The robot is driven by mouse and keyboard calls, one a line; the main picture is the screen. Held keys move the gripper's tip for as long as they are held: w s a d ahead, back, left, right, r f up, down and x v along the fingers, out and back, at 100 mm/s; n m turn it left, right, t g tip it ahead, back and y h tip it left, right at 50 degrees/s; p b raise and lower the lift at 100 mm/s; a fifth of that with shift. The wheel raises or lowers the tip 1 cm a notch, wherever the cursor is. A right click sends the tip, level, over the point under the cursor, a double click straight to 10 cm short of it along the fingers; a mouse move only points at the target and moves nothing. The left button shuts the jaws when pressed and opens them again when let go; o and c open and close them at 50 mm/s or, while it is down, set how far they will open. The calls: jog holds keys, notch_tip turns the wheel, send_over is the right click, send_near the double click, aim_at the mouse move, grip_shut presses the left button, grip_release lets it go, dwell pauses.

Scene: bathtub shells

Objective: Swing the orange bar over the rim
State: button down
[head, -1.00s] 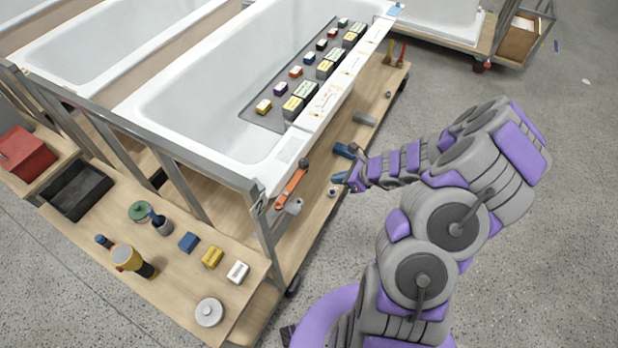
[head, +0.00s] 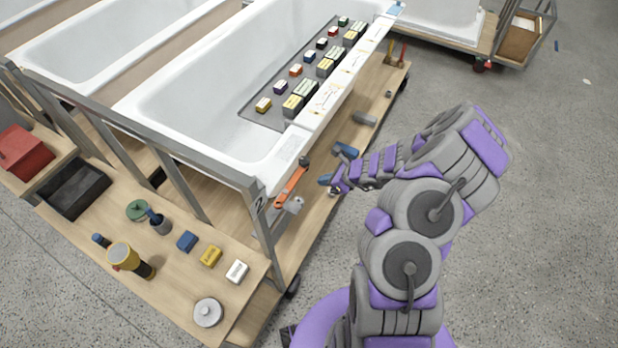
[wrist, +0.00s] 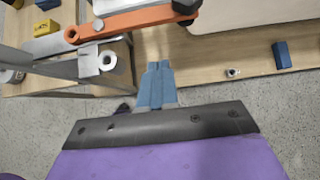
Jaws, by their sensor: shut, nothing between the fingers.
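The orange bar (head: 291,186) hangs at the near corner of the white bathtub (head: 190,125), beside its rim. A dark joint shows at its upper end, and a grey metal bracket sits near its lower end. In the wrist view the orange bar (wrist: 125,21) runs across the top, with a round eye at its left end. My gripper (head: 325,180) is just right of the bar in the head view. In the wrist view my gripper's blue fingers (wrist: 158,66) are together, empty and pointing toward the bar, with a small gap visible below it.
A grey metal frame (head: 263,228) stands at the tub corner. A wooden shelf (head: 320,215) runs under the tub, with a blue block (head: 347,150) on it. A side table (head: 125,240) holds several small items.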

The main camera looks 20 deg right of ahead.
aim_at(292, 184)
jog(key=w+a+f+b, duration=0.1)
jog(key=w+a+f, duration=0.1)
jog(key=w+a, duration=0.2)
jog(key=shift+w+a, duration=0.15)
jog(key=shift+r, duration=0.15)
dwell(0.4)
